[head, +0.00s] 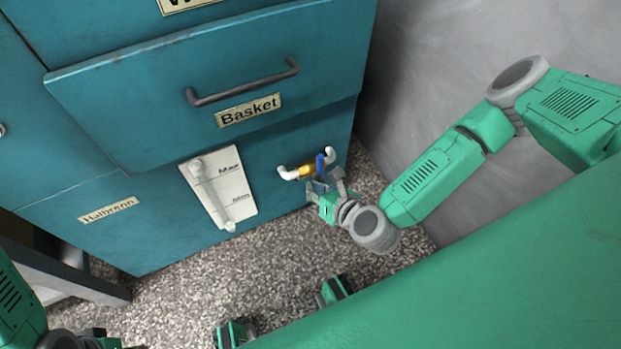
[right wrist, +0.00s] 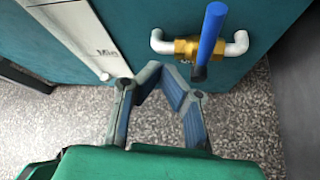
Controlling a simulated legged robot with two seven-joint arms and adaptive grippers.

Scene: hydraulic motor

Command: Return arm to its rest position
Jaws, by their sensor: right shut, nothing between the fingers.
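My right arm reaches in from the right in the head view, and its gripper (head: 328,184) is just below a small pipe valve on the teal cabinet's lower front. In the right wrist view the fingers of that gripper (right wrist: 163,74) are closed together and hold nothing. The brass valve (head: 307,170) has white pipe ends and a blue handle (right wrist: 210,35). The fingers are close to the handle's lower end; I cannot tell whether they touch. My left gripper (head: 98,339) shows only partly at the bottom left edge of the head view.
The teal cabinet (head: 150,225) has a drawer labelled Basket with a dark handle (head: 243,84). A white lever panel (head: 237,183) is left of the valve. A grey wall (head: 430,90) stands right of the cabinet. The speckled floor (head: 270,265) in front is mostly clear.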

